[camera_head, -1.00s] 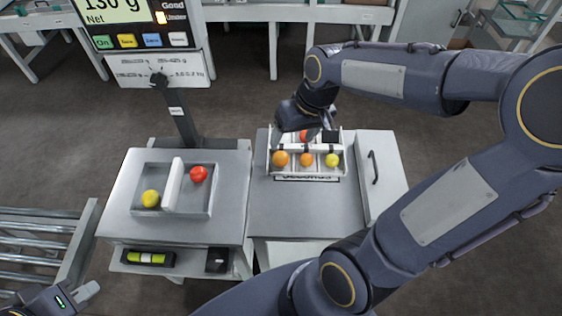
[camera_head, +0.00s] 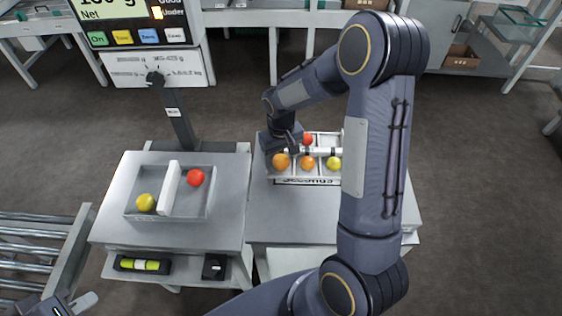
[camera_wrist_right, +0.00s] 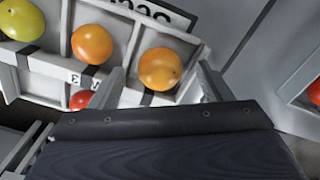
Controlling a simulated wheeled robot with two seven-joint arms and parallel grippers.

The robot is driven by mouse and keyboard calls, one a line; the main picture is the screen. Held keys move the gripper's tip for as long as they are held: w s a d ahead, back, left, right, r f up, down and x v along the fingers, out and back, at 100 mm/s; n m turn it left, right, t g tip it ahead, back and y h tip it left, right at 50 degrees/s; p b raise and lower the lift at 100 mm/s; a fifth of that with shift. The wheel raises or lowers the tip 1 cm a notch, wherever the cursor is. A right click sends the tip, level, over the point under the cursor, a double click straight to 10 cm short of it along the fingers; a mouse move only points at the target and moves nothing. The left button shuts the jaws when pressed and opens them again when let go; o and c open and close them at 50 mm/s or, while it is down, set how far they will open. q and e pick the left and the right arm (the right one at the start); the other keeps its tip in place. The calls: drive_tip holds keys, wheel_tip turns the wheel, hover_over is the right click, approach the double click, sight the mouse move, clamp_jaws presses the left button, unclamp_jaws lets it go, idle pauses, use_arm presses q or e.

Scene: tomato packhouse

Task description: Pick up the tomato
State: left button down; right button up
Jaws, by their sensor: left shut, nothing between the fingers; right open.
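Which tomato is meant cannot be told. In the head view, the seconds crate (camera_head: 303,181) holds a left orange tomato (camera_head: 281,161), a middle orange tomato (camera_head: 307,163), a yellow tomato (camera_head: 334,163) and a red tomato (camera_head: 307,139) behind. My right gripper (camera_wrist_right: 160,72) is open above the crate's left end. In the right wrist view its fingers stand either side of the left orange tomato (camera_wrist_right: 160,69); contact cannot be told. The weighing pan (camera_head: 133,213) holds a yellow tomato (camera_head: 145,203) and a red tomato (camera_head: 195,178). My left gripper (camera_head: 88,300) is shut and empty at bottom left.
A white divider (camera_head: 170,188) splits the pan. The scale post (camera_head: 182,130) and display (camera_head: 125,22) stand behind it. A roller conveyor (camera_head: 35,245) is at the left. My right arm hides the crate's right end. The counter in front of the crate (camera_head: 285,215) is clear.

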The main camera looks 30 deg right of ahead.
drive_tip(key=shift+f, duration=0.8)
drive_tip(key=c, duration=0.8)
drive_tip(key=shift+r, duration=0.1)
